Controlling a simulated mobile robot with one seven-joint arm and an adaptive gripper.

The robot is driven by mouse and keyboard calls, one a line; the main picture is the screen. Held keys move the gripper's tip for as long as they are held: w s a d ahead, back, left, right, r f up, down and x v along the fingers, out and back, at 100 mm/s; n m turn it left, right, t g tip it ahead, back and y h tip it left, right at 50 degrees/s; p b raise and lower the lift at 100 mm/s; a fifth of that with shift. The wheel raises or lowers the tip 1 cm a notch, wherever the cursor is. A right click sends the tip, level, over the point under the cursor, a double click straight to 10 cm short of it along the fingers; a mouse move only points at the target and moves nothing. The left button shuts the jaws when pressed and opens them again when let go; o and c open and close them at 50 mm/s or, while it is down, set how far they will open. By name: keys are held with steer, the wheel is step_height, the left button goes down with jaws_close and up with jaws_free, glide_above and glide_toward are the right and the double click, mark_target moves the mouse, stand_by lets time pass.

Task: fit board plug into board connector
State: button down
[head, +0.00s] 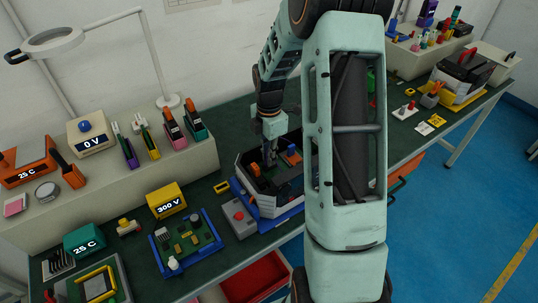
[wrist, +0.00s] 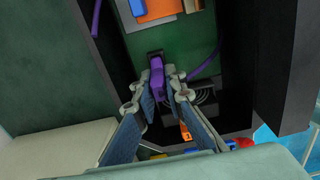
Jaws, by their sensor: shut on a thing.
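In the wrist view, my gripper (wrist: 164,90) is shut on a purple plug (wrist: 157,75), which lies between the fingertips. A small dark socket-like part (wrist: 154,53) sits on the green board (wrist: 178,40) at the plug's far end. The plug's tip lies close to it; I cannot tell whether it is in it. A purple cable (wrist: 207,66) curves over the board on the right. In the head view, my gripper (head: 270,150) reaches down into an open dark case (head: 250,178); the plug is too small to make out there.
Dark case walls (wrist: 284,60) stand close on the right and left of the fingers. An orange block (wrist: 160,8) is on the board at the top. In the head view, a blue-framed board (head: 187,243) and a yellow 300 V box (head: 166,200) stand left of the case.

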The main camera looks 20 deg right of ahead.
steer(key=shift+f+b, duration=0.3)
steer(key=shift+f, duration=0.15)
steer(key=c, duration=1.9)
jaws_free()
